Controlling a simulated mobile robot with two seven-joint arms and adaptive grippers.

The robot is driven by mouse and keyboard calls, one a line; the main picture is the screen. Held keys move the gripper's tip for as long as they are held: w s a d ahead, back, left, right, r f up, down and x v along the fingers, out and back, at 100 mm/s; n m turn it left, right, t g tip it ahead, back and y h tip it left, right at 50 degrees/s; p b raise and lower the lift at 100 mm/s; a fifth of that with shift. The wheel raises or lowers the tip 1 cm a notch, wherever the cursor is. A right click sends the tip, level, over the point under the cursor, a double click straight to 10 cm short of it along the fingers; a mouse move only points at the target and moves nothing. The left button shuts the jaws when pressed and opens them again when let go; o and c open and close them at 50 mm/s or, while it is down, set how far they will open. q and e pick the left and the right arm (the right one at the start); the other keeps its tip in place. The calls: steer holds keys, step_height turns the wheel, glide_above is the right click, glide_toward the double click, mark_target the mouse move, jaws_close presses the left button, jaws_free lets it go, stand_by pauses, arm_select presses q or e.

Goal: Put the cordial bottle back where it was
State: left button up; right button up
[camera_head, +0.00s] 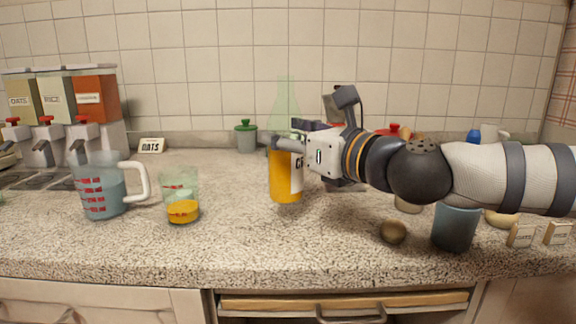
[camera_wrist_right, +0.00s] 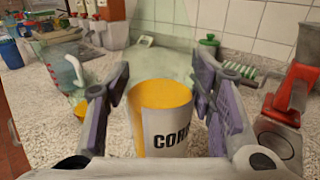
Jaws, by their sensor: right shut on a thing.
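The cordial bottle (camera_head: 284,182) is clear with a green tint, holds orange liquid and has a white label. It is upright over the middle of the counter; I cannot tell whether its base touches the counter. My right gripper (camera_head: 284,146) reaches in from the right and is shut on the bottle. In the right wrist view the bottle (camera_wrist_right: 162,115) stands between the two fingers of the gripper (camera_wrist_right: 160,88), label partly showing. A measuring glass (camera_head: 181,205) with a little orange liquid stands left of the bottle. My left gripper is not in view.
A measuring jug (camera_head: 100,195) with bluish contents stands at left, before the dispensers (camera_head: 65,105). A green lidded jar (camera_head: 246,136) is behind. A blue-grey cup (camera_head: 454,228) and a brown round thing (camera_head: 394,232) are at right. The front middle counter is clear.

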mark_target(287, 159)
steer(key=f, duration=0.2)
steer(key=w+f, duration=0.1)
steer(key=f, duration=0.1)
steer(key=shift+b, duration=0.35)
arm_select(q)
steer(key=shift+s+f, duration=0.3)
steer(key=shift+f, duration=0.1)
arm_select(e)
steer(key=shift+r, duration=0.1)
steer(key=shift+f, duration=0.3)
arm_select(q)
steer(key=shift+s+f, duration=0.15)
arm_select(e)
steer(key=o, duration=1.7)
steer(key=shift+c, duration=0.2)
